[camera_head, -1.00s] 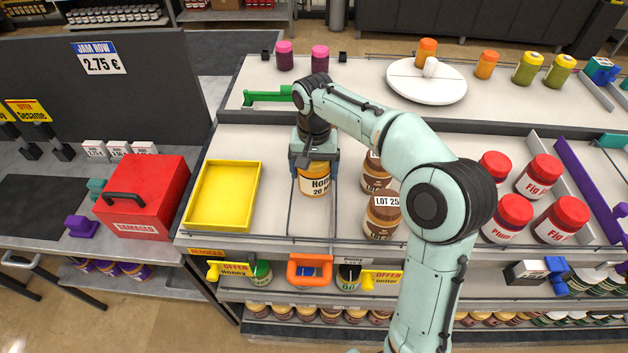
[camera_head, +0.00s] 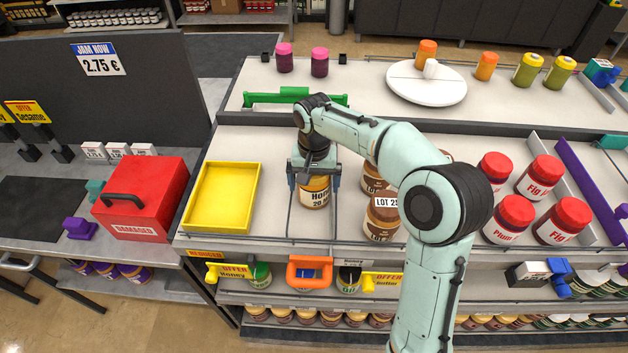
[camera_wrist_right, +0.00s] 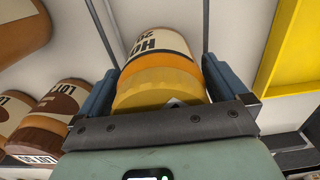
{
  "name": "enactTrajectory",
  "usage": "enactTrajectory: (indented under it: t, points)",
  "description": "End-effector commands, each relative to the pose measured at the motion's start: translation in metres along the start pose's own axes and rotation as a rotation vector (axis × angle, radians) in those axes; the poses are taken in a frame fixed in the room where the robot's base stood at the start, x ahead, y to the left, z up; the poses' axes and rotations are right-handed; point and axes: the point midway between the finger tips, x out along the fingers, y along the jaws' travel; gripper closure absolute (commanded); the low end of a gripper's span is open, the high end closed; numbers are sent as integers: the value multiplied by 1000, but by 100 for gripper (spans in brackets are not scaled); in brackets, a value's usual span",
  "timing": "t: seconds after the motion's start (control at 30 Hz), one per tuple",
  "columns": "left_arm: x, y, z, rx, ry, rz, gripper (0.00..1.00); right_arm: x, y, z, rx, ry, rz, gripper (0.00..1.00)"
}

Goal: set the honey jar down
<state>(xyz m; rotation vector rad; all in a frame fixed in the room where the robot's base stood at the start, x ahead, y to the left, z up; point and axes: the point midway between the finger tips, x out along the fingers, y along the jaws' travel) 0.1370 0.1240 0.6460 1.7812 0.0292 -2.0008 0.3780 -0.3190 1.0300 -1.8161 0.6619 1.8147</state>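The honey jar (camera_head: 315,192), with a yellow-orange lid and a white label, stands upright on the pale shelf top (camera_head: 275,150), right of the yellow tray. My right gripper (camera_head: 314,182) is above it, with one finger on each side of its upper part. In the right wrist view the jar (camera_wrist_right: 162,75) sits between the two blue fingers, with narrow gaps beside it, so the gripper looks open around the jar. The jar's top is partly hidden in the head view by the gripper. My left gripper is not in view.
The yellow tray (camera_head: 255,192) is to the left, and a red box (camera_head: 140,210) lies beyond it. Brown-labelled jars (camera_head: 382,218) stand close on the right, partly behind my arm. Red-lidded jars (camera_head: 514,212) are farther right. A green bar (camera_head: 275,97) lies behind.

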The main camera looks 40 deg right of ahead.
Motion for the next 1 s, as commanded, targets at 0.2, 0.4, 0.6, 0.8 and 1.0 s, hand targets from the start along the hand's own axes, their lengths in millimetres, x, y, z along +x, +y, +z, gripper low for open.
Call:
enactTrajectory:
  t: [0.2, 0.4, 0.6, 0.8, 1.0]
  points:
    - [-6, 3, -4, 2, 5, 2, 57, -20, -1, -1, 0, 4, -2, 0]
    - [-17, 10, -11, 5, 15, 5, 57, -64, -2, -2, -1, 6, -5, 0]
    - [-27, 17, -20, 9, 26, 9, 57, -103, -1, -1, -1, 5, -4, 0]
    - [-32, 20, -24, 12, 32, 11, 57, -122, -1, -1, 0, 2, -1, 0]
    - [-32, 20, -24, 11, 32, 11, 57, -124, 0, 0, 0, -1, 0, 0]
